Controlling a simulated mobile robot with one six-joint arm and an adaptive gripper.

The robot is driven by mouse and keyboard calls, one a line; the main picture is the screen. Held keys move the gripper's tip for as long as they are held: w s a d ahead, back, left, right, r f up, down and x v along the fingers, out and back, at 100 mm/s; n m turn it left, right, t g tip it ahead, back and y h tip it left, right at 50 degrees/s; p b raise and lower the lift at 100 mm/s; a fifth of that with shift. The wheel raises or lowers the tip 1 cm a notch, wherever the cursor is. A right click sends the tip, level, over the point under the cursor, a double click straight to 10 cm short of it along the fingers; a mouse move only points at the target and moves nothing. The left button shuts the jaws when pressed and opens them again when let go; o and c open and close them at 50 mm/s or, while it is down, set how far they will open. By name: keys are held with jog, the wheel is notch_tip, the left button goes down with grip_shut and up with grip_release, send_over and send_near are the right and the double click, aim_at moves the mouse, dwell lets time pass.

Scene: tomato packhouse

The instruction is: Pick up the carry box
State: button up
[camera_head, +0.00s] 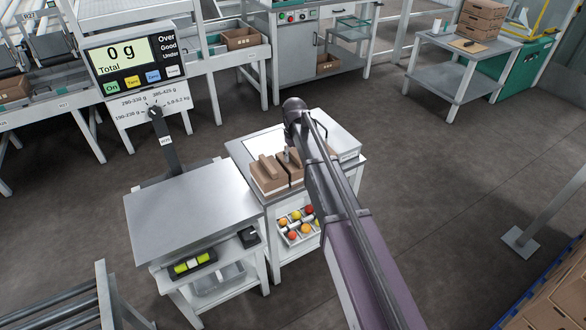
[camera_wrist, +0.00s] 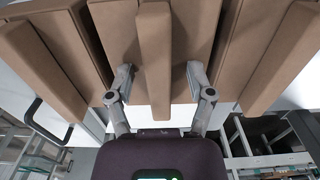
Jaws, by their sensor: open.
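Brown carry boxes with raised bar handles stand side by side on a grey-topped stand, one of them at the left (camera_head: 268,178) in the head view. In the wrist view the middle carry box (camera_wrist: 108,22) has its upright handle bar (camera_wrist: 154,45) between the fingers of my gripper (camera_wrist: 160,85). The gripper is open, with one finger on each side of the bar and gaps visible on both sides. It holds nothing. In the head view my arm hides most of the gripper and part of the boxes.
Neighbouring boxes stand close at left (camera_wrist: 45,65) and right (camera_wrist: 285,60) in the wrist view. A shelf below holds a tray of colourful tomatoes (camera_head: 293,236). A bare steel table (camera_head: 190,210) and a scale display reading 0 g (camera_head: 133,58) stand at left. Open floor lies right.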

dwell(0.4)
grip_shut()
jog(key=shift+r, duration=0.2)
notch_tip(320, 180, up, 10)
jog(key=p, duration=1)
jog(key=shift+f, duration=0.15)
dwell(0.7)
notch_tip(320, 180, up, 21)
jog(key=p, duration=2.1)
jog(key=shift+f, duration=0.1)
